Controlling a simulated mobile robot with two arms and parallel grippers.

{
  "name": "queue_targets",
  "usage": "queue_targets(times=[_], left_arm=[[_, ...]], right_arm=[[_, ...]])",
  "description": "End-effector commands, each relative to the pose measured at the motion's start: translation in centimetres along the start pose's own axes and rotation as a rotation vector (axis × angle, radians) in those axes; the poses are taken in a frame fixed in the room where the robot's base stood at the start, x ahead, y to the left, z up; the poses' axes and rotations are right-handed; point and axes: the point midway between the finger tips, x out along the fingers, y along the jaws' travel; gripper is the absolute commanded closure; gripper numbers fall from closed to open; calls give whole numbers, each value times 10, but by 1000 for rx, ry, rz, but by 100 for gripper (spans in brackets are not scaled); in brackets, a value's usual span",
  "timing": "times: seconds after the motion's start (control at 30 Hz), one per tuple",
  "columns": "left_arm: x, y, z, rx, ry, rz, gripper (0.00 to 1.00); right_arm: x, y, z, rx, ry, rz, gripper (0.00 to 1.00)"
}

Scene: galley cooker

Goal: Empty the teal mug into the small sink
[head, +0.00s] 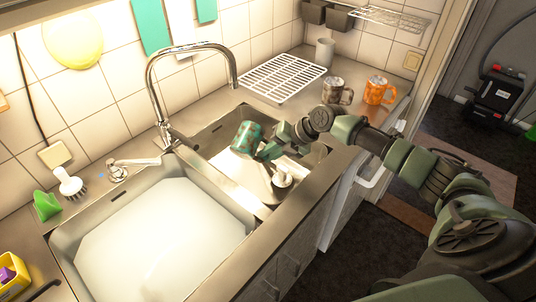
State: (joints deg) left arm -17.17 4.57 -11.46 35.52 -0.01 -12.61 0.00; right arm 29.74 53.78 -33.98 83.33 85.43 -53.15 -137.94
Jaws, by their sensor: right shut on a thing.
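The teal mug (246,136), with brown speckles, hangs tilted over the small sink (213,130), the right-hand basin. My right gripper (268,149) is shut on the mug from its right side. I cannot make out the mug's inside or any liquid leaving it. The mug and my right arm cover part of the small sink. A pale, shiny shape with a whitish knob (283,178) shows in that basin under the mug; I cannot tell what it is. My left gripper is not in view.
The large sink (165,235) at left holds whitish liquid. A tall curved tap (150,75) rises behind the basins. A white rack (282,76), grey mug (332,90) and orange mug (377,91) stand at the back right. A brush (70,184) stands at left.

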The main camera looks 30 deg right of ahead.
Motion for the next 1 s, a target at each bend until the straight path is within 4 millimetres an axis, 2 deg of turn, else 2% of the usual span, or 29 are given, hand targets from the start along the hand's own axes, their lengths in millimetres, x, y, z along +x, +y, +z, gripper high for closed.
queue_targets(times=[0.53,1.0], left_arm=[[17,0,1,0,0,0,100],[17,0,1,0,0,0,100]], right_arm=[[3,-1,-1,41,44,21,100],[2,0,-2,46,50,22,100]])
